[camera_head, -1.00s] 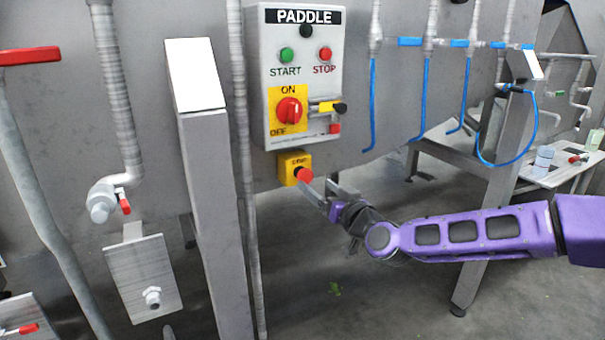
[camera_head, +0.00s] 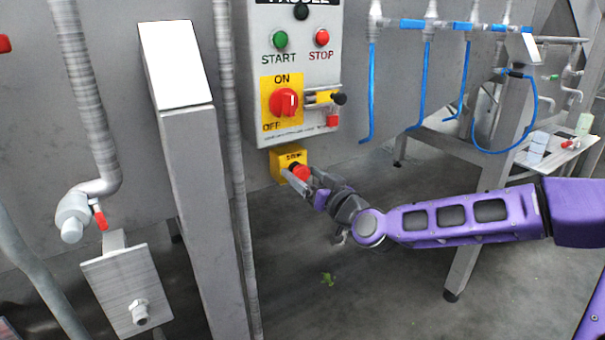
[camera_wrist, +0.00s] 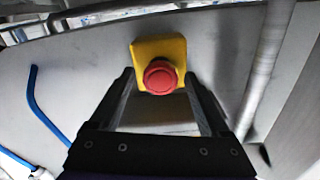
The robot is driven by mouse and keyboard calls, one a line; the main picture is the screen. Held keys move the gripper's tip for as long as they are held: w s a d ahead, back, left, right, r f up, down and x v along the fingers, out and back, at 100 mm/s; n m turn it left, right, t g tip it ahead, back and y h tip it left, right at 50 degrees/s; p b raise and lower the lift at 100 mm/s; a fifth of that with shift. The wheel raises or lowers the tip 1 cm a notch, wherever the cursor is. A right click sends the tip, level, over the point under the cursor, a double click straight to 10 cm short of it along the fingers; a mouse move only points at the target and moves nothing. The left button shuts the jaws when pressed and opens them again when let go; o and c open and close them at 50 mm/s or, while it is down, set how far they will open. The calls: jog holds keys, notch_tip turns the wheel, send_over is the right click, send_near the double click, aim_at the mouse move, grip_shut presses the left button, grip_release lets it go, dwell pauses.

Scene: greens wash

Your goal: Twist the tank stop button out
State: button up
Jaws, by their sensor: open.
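The tank stop button is a red mushroom head (camera_head: 301,173) on a yellow box (camera_head: 283,163), mounted on the tank wall below the PADDLE panel. In the wrist view my open gripper (camera_wrist: 160,80) has one finger on each side of the button. I cannot tell whether the fingers touch it. In the head view the fingers partly cover the button.
The PADDLE panel (camera_head: 298,120) hangs just above, with green START (camera_head: 280,39), red STOP (camera_head: 322,37) and a red rotary switch (camera_head: 284,102). A grey post (camera_head: 205,220) and a pipe (camera_head: 236,200) stand left of the box. Blue hoses (camera_head: 371,85) hang at right.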

grip_shut()
dwell(0.3)
jog(key=m+p, duration=0.1)
jog(key=m, duration=0.2)
jog(key=shift+r+m, duration=0.1)
jog(key=shift+m, duration=0.3)
jog(key=shift+m+p, duration=0.7)
jog(key=shift+m, duration=1.2)
